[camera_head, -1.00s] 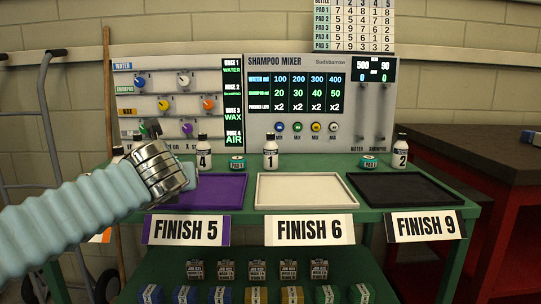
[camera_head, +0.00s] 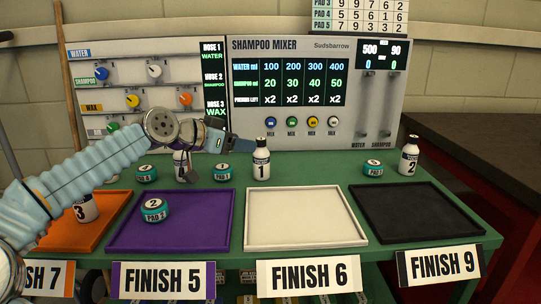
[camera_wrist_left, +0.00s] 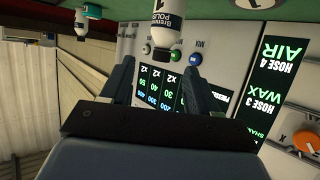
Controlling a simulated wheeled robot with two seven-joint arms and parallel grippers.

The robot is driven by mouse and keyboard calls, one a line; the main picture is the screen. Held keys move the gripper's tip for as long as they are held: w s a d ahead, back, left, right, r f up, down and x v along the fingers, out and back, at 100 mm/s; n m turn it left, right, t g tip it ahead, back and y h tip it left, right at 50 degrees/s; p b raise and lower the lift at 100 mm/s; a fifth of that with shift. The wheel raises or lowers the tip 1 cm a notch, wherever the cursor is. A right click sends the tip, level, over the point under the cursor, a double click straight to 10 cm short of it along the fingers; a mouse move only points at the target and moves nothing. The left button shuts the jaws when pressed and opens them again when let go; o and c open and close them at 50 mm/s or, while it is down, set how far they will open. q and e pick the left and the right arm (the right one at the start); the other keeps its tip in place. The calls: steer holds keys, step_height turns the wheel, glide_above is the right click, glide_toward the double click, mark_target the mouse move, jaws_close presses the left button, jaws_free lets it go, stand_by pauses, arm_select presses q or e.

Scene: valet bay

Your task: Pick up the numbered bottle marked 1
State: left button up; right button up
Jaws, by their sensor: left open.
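The bottle marked 1 (camera_head: 261,168) is white with a black cap and stands upright on the green table, behind the cream tray. My left gripper (camera_head: 242,144) is open and empty, just left of this bottle's cap in the head view. In the left wrist view, the bottle (camera_wrist_left: 166,28) hangs upside down at the top, ahead of the two spread fingers (camera_wrist_left: 160,68) and apart from them. My right gripper is not in view.
Bottle 2 (camera_head: 409,158) stands at right. Bottle 4 (camera_head: 181,166) is partly behind my arm. Bottle 3 (camera_head: 86,210) is on the orange tray. Teal pads (camera_head: 222,173) stand nearby; pad 2 (camera_head: 153,209) is on the purple tray. The cream tray (camera_head: 306,240) is empty. The shampoo mixer (camera_head: 300,90) rises behind.

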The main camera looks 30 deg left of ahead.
mark_target(265, 144)
arm_select(q)
steer(key=x, duration=0.3)
steer(key=p+x, duration=0.1)
steer(key=x, duration=0.2)
steer(key=p+x, duration=0.1)
steer(key=x, duration=0.2)
steer(key=shift+w+a+r, duration=0.15)
steer(key=shift+w+r, duration=0.1)
steer(key=shift+w+f, duration=0.35)
steer(key=shift+w, duration=0.2)
jaws_close()
